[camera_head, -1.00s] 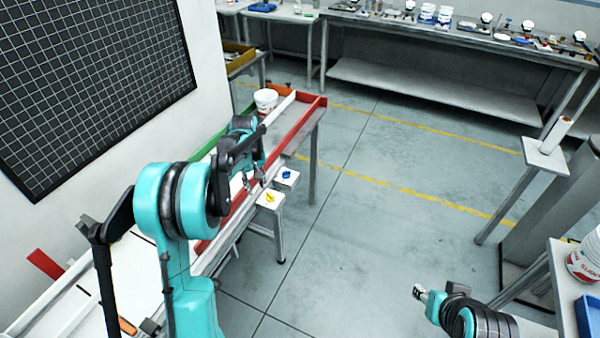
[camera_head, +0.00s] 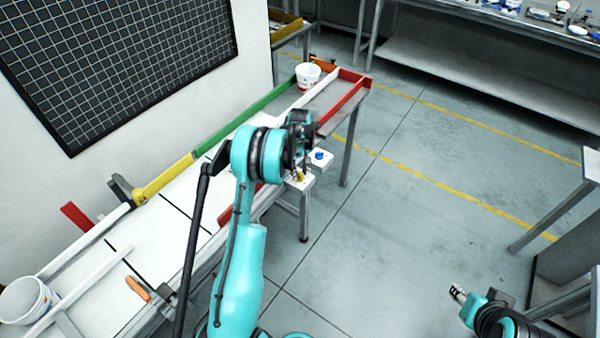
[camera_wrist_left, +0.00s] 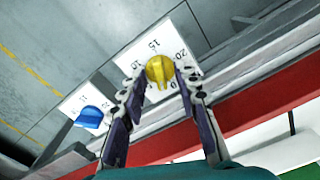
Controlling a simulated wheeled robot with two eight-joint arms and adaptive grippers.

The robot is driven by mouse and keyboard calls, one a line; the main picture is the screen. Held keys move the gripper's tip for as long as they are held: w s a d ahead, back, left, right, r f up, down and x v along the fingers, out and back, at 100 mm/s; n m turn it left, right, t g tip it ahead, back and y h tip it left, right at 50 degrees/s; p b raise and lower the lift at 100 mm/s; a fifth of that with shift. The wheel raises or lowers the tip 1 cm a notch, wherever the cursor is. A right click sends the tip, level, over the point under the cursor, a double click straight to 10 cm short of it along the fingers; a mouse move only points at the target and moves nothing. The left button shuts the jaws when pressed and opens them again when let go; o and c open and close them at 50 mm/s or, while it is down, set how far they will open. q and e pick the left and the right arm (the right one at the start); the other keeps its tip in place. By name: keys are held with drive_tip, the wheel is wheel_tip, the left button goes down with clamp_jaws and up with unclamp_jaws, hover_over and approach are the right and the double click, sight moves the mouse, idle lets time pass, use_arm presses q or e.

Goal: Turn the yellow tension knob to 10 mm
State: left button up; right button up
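The yellow knob (camera_head: 300,177) sits on a white dial plate beside the rail table. In the left wrist view the yellow knob (camera_wrist_left: 159,70) has a raised ridge, and numbers including 15 and 20 show around it. The lower numbers are partly hidden, so I cannot tell its exact setting. My left gripper (camera_wrist_left: 160,78) is open, with one finger on each side of the knob; small gaps seem to remain. In the head view the left gripper (camera_head: 303,168) is over the plate. My right gripper (camera_head: 458,293) is far off over the floor; its opening is too small to tell.
A blue knob (camera_head: 319,155) on its own white plate (camera_head: 324,165) is close by; the blue knob also shows in the left wrist view (camera_wrist_left: 89,117). A red rail (camera_wrist_left: 255,128) runs alongside. A white bucket (camera_head: 308,75) stands on the table's far end.

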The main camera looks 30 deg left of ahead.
use_arm(q)
drive_tip(key=shift+c, duration=0.4)
clamp_jaws()
drive_tip(key=m+b, duration=0.1)
drive_tip(key=m, duration=0.3)
drive_tip(key=shift+f, duration=0.1)
drive_tip(key=m+b, duration=0.1)
drive_tip(key=m, duration=0.4)
drive_tip(key=m+b, duration=0.1)
drive_tip(key=m, duration=0.5)
drive_tip(key=shift+m, duration=0.4)
drive_tip(key=m, duration=0.5)
drive_tip(key=shift+m, duration=0.3)
